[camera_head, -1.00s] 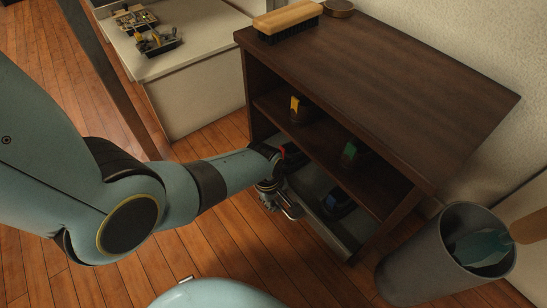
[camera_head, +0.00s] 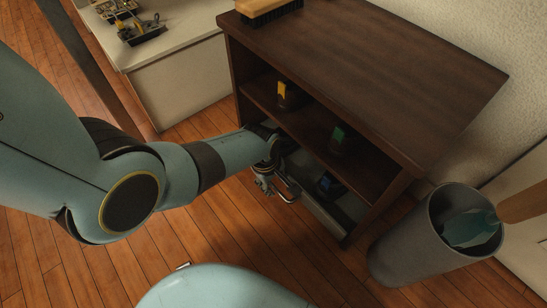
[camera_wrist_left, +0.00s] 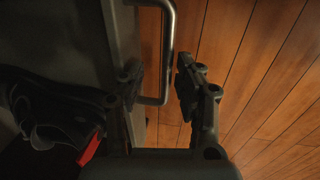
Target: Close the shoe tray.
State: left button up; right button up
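The shoe tray (camera_head: 325,221) is a grey drawer in the bottom bay of the dark wooden cabinet. It stands partly out, and a dark blue shoe (camera_head: 328,186) shows inside it. My left gripper (camera_head: 277,189) is at the tray's front, by the metal handle (camera_head: 291,192). In the left wrist view the fingers (camera_wrist_left: 160,85) are apart, with the handle bar (camera_wrist_left: 169,45) running between them. Whether they touch it is unclear. A dark shoe (camera_wrist_left: 55,110) lies in the tray on the left there. My right gripper is out of view.
The cabinet (camera_head: 375,75) has a middle shelf holding items with yellow (camera_head: 282,90) and green (camera_head: 338,134) labels. A brush (camera_head: 266,10) lies on top. A grey bin (camera_head: 410,240) stands right of the cabinet. A white bench (camera_head: 180,75) is at the back left. The wooden floor (camera_head: 235,230) before the tray is clear.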

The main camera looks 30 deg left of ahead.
pick_arm(q)
notch_tip(320, 180, up, 12)
jog(key=s, duration=0.2)
jog(key=shift+a+f, duration=0.15)
jog(key=shift+a, duration=0.25)
jog(key=shift+s, duration=0.1)
dwell(0.4)
